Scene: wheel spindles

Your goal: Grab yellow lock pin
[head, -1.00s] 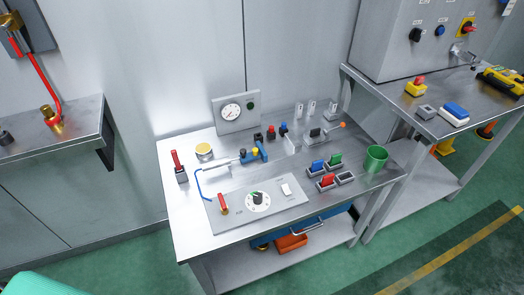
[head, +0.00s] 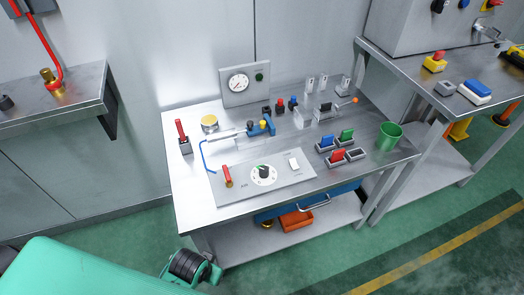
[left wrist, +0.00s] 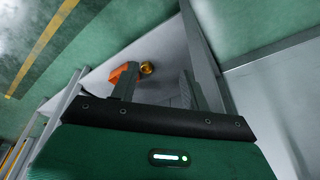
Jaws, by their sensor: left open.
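A small yellow knob (head: 263,124), which looks like the yellow lock pin, sits on the blue fixture (head: 268,128) at the back middle of the bench. It is small, and its lower part is hidden. My left arm's green body shows at the bottom left of the head view, well in front of and below the pin; its fingertips cannot be made out there. In the left wrist view my left gripper (left wrist: 158,84) is open with nothing between its fingers. The pin is not in that view. My right gripper is not in view.
The metal bench (head: 190,210) holds a dial panel (head: 265,180), a red-handled lever (head: 181,132), a yellow-lidded jar (head: 209,122), a gauge (head: 238,83), coloured blocks and a green cup (head: 389,135). An orange bin (head: 297,220) is on the lower shelf.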

